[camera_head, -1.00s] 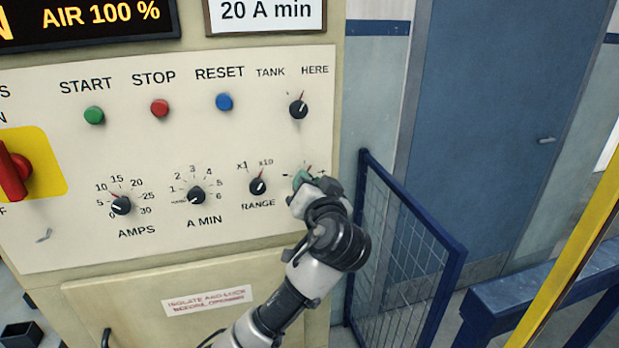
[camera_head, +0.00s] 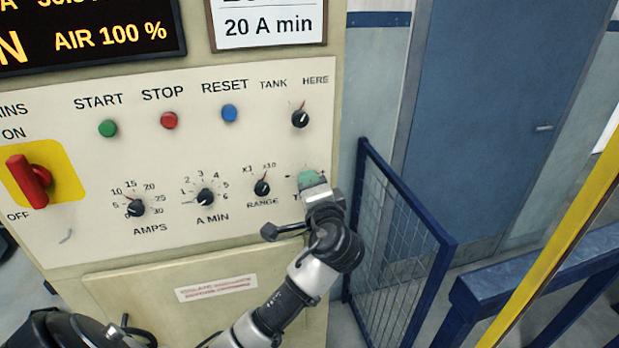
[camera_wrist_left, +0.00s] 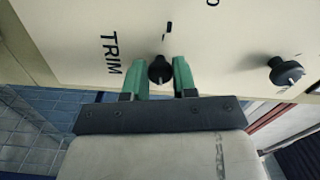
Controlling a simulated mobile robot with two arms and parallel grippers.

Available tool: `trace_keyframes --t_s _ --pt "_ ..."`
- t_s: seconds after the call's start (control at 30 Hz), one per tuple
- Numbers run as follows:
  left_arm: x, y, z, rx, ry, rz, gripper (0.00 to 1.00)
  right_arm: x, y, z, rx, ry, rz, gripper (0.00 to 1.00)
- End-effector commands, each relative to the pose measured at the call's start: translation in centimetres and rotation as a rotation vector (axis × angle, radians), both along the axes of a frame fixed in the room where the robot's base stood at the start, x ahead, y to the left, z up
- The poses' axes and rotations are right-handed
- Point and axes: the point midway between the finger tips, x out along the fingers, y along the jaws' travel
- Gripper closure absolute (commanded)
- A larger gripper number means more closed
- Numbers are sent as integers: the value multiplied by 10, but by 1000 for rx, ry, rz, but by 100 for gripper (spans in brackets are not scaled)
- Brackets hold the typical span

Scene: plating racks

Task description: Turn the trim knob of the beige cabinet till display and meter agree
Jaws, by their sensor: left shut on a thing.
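The beige cabinet (camera_head: 60,262) fills the left and middle of the head view. Its trim knob (camera_wrist_left: 160,70) is small, round and black, beside the printed word TRIM in the left wrist view. My left gripper (camera_head: 311,179) has green fingertips and is shut on this knob, one finger on each side. In the head view the gripper hides the knob and most of its label. The black display (camera_head: 100,40) with yellow digits is cut off at the top; AIR 100 % is readable. No meter shows. My right gripper is not in view.
The range knob (camera_head: 262,187) sits just left of my gripper, and the TANK/HERE switch (camera_head: 300,118) is above it. START, STOP and RESET buttons line the panel. A blue mesh gate (camera_head: 395,245) stands close to the right of my arm. A yellow post (camera_head: 550,250) is farther right.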

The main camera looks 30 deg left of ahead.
Motion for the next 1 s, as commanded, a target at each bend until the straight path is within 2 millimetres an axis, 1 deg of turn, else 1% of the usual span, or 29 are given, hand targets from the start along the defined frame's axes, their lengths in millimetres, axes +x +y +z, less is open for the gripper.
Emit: trace_keyframes --t_s 0.03,0.2,0.7,0.73,0.8,0.9,1.0 --pt "0 0 2 11 13 -1 96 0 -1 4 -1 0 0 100" --pt "0 0 1 40 45 0 96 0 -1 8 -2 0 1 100" --pt "0 0 0 51 59 0 96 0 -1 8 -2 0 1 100" --pt "0 0 0 51 59 0 71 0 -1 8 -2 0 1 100" --pt "0 0 0 51 59 0 61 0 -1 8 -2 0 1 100" --pt "0 0 0 50 59 0 47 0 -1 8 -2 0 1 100" --pt "0 0 0 50 59 0 47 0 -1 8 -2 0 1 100"
